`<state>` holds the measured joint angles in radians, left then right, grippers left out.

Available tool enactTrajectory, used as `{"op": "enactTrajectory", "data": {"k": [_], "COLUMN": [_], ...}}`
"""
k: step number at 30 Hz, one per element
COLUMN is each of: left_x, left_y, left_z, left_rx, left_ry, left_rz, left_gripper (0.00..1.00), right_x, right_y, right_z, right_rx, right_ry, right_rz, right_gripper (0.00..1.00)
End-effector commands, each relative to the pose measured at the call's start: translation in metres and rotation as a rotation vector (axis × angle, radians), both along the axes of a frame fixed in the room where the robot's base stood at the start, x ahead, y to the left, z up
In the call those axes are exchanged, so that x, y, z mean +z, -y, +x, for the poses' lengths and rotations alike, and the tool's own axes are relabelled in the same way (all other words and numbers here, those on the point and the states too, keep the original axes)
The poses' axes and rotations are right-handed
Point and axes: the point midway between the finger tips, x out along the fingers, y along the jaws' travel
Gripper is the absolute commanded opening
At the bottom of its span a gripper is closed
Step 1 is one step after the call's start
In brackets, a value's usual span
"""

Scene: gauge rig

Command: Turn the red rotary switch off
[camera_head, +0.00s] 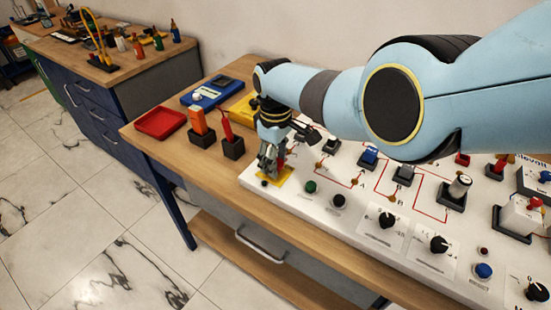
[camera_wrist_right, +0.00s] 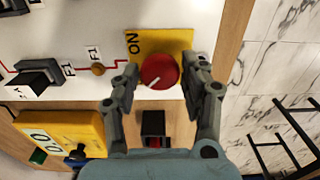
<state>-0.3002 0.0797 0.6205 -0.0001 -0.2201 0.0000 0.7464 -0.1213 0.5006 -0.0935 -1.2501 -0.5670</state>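The red rotary switch (camera_wrist_right: 158,71) is a round knob with a short white mark pointing to the lower left in the right wrist view. It sits on a yellow plate (camera_wrist_right: 172,40) with the word ON at its left. My right gripper (camera_wrist_right: 163,74) is open, its fingers on either side of the knob, with a small gap visible on each side. In the head view my right gripper (camera_head: 272,160) is low over the yellow plate (camera_head: 275,180) at the panel's left corner and mostly hides the switch. My left gripper is not in view.
The white panel (camera_head: 330,235) carries several other knobs, buttons and switches to the right. A yellow meter (camera_wrist_right: 60,128) is close by.

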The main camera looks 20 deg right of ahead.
Motion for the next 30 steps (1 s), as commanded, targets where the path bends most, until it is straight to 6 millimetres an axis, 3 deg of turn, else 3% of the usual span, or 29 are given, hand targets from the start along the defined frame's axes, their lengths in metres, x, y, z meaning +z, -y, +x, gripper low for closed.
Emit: {"op": "enactTrajectory", "data": {"k": [1, 3, 17, 22, 30], "left_x": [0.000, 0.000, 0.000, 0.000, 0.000], "left_y": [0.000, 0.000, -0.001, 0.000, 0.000], "left_z": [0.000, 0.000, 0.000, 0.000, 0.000], "left_rx": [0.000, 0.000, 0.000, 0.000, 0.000], "left_ry": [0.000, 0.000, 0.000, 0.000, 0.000], "left_rz": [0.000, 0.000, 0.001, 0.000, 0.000], "left_gripper": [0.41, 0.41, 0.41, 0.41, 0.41], "right_x": [0.000, 0.000, 0.011, 0.033, 0.092], "right_y": [0.000, 0.000, 0.000, 0.000, -0.001], "right_z": [0.000, 0.000, 0.001, 0.000, 0.001], "right_rx": [0.000, -0.001, -0.001, -0.002, -0.001], "right_ry": [0.000, 0.000, 0.001, 0.003, 0.003], "right_rz": [0.000, 0.000, 0.000, 0.001, 0.001], "right_gripper": [0.53, 0.62, 0.63, 0.63, 0.63]}}
